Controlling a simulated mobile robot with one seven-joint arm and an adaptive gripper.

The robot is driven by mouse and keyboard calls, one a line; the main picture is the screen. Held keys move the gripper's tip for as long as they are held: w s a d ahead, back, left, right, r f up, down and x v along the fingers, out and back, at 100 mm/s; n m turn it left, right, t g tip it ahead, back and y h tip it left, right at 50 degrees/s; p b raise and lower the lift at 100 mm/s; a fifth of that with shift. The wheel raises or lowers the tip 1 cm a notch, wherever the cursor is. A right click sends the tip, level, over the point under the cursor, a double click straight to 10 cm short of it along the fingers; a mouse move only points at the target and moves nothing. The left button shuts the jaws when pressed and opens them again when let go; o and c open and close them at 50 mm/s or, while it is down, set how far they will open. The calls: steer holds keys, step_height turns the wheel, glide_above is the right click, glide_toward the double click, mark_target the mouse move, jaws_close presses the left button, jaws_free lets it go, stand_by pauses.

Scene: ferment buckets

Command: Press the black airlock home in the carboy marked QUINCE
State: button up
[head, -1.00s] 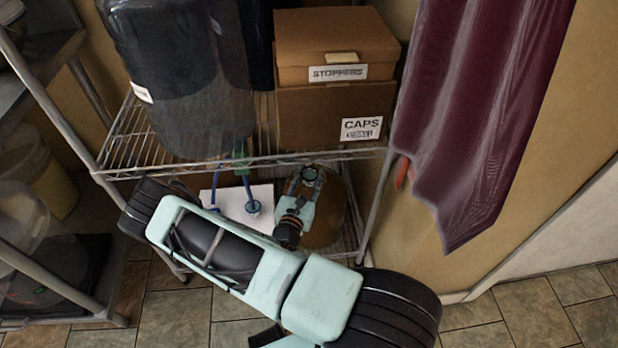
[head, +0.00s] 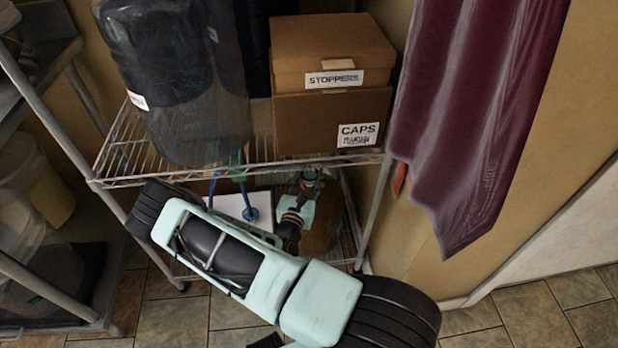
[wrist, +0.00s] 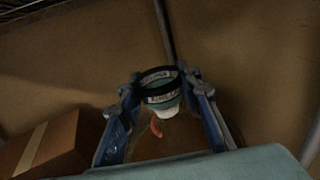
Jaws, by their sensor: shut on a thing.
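My gripper (head: 308,180) reaches in below the upper wire shelf. In the wrist view its two blue fingers (wrist: 162,88) are closed around a round piece with a black ring, a teal inside and pale printing, which I take as the black airlock (wrist: 157,76). A white part shows just under the ring, with a small orange-red curved thing below it. A brown rounded body, likely a carboy (head: 316,240), stands low behind my gripper. No QUINCE marking is readable, and I cannot tell how deep the airlock sits.
A large dark carboy (head: 178,85) and boxes marked STOPPERS (head: 330,45) and CAPS (head: 300,115) stand on the upper wire shelf (head: 140,150). A blue stemmed thing (head: 249,214) is left of my gripper. A maroon cloth (head: 470,110) hangs at right.

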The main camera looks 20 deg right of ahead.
mark_target(311, 174)
steer(key=shift+x, duration=1.35)
steer(key=shift+w+d, duration=0.15)
steer(key=shift+w, duration=0.1)
steer(key=shift+w+d+f, duration=0.15)
steer(key=shift+w+d, duration=0.1)
steer(key=shift+w, duration=0.05)
stand_by(0.6)
steer(key=shift+f, duration=0.2)
stand_by(0.5)
steer(key=shift+w+f, duration=0.1)
steer(key=shift+f, duration=0.2)
steer(key=shift+f, duration=0.45)
stand_by(1.5)
steer(key=shift+f, duration=0.3)
stand_by(1.2)
steer(key=shift+r+p, duration=0.15)
steer(key=shift+p, duration=0.15)
stand_by(0.7)
